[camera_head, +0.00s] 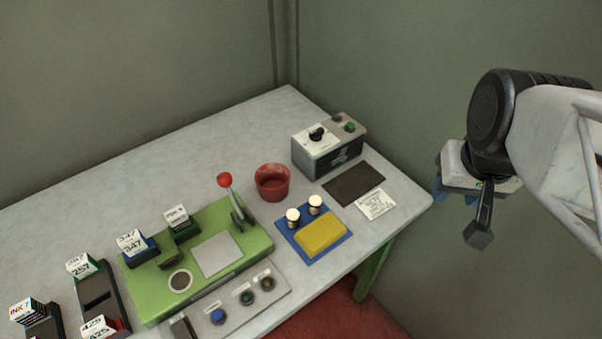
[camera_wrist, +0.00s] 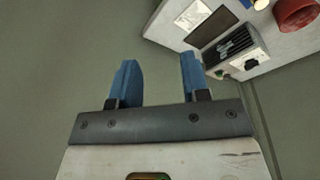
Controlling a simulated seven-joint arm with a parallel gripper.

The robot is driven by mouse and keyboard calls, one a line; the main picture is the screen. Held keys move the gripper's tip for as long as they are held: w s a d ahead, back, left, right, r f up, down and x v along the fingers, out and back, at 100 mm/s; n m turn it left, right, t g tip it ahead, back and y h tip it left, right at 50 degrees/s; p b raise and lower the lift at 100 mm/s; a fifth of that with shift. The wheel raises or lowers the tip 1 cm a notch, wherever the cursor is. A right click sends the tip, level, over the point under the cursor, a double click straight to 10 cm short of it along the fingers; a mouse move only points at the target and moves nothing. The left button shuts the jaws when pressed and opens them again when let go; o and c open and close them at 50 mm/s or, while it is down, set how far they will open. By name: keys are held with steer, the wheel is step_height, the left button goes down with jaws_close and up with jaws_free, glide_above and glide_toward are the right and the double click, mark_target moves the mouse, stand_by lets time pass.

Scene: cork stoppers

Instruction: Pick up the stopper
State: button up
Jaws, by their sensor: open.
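Two small upright pieces with round cream tops and darker bodies, (camera_head: 293,214) and (camera_head: 315,202), stand side by side on a blue mat (camera_head: 284,237). They look like small stoppered bottles, but at this size I cannot tell whether the tops are cork stoppers. My gripper (camera_wrist: 158,72) is open, with two blue fingers apart and nothing between them. In the head view it is at the right, beyond the table's right corner and well away from the cream-topped pieces, its fingers mostly hidden.
A yellow block (camera_head: 320,233) lies on the blue mat. A red cup (camera_head: 272,183), a grey switch box (camera_head: 328,150), a dark pad (camera_head: 353,184) and a white card (camera_head: 376,204) are nearby. A green lever machine (camera_head: 160,292) stands left. The table's back left is clear.

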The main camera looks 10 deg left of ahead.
steer(key=shift+o, duration=0.3)
steer(key=o, duration=0.3)
